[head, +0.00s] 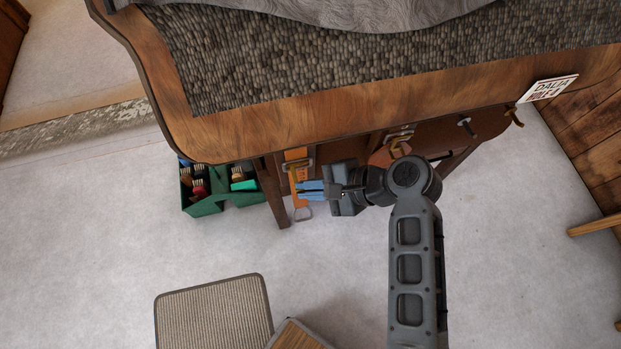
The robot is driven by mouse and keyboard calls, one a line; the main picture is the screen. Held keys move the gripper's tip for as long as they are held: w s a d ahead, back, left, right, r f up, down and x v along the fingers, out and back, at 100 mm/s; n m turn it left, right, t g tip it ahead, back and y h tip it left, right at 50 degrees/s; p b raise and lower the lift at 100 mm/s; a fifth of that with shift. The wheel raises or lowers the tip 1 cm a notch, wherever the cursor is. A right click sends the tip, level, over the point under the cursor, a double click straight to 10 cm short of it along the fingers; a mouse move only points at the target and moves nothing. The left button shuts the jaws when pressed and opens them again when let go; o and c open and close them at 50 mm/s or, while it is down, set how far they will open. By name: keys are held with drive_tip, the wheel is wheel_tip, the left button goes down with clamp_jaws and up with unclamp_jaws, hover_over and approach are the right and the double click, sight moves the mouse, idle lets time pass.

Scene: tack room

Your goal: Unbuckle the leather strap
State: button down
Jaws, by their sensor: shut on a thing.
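The orange-tan leather strap (297,178) hangs below the edge of the wooden table, left of my arm. A metal buckle (298,164) sits across its upper part, and a metal ring (304,213) hangs at its lower end. My gripper (303,190) reaches in from the right with its blue fingers across the strap, below the buckle. It is shut on the strap. The fingers cover part of the strap, and the view is too small to tell how the strap end runs through the buckle.
The wooden table (195,130) with a grey woven mat overhangs the strap. A green tote (208,207) with brushes stands on the floor at left. Dark hooks (465,123) and a name sign (547,89) are at right.

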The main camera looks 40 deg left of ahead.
drive_tip(key=shift+w+a+r+m+g+h, duration=0.1)
drive_tip(key=shift+a+r+m+g+h, duration=0.05)
drive_tip(key=shift+r+m+g+h, duration=0.2)
drive_tip(key=shift+w+a+r+m+g+h, duration=0.15)
drive_tip(key=shift+r+m+h, duration=0.1)
drive_tip(key=shift+r+h, duration=0.2)
drive_tip(key=c, duration=1.3)
unclamp_jaws()
drive_tip(key=shift+o, duration=0.2)
drive_tip(key=shift+d, duration=0.1)
drive_tip(key=v, duration=0.7)
drive_tip(key=shift+d+r+b, duration=0.2)
drive_tip(key=shift+r+b, duration=0.05)
drive_tip(key=shift+b, duration=0.1)
drive_tip(key=shift+w+f, duration=0.1)
